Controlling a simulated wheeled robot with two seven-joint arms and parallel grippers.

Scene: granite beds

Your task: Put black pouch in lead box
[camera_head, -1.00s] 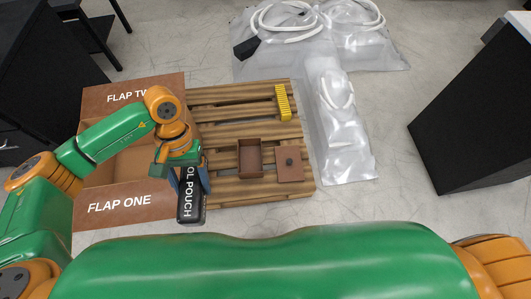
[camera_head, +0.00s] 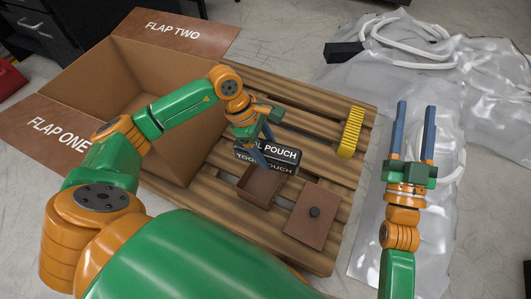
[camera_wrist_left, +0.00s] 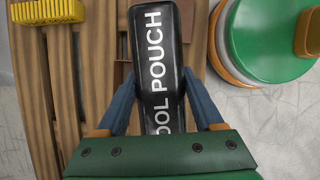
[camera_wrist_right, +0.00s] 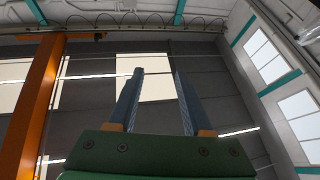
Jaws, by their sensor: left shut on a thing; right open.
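The black pouch (camera_head: 282,153), with white lettering, is held between the fingers of my left gripper (camera_head: 263,150) in the head view. It appears over the back part of a small open brown box (camera_head: 262,189), likely the lead box, and hides part of it. I cannot tell its exact height. In the left wrist view the pouch (camera_wrist_left: 158,65) lies lengthwise between both blue fingers and hides most of what is below. My right gripper (camera_head: 416,106) is open and empty, pointing up.
The wooden pallet (camera_head: 310,88) carries the box, lid and a yellow brush-like block (camera_head: 350,132). A large open cardboard carton (camera_head: 160,70) with labelled flaps stands at left. Clear plastic sheeting (camera_head: 460,75) with white hose lies at right.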

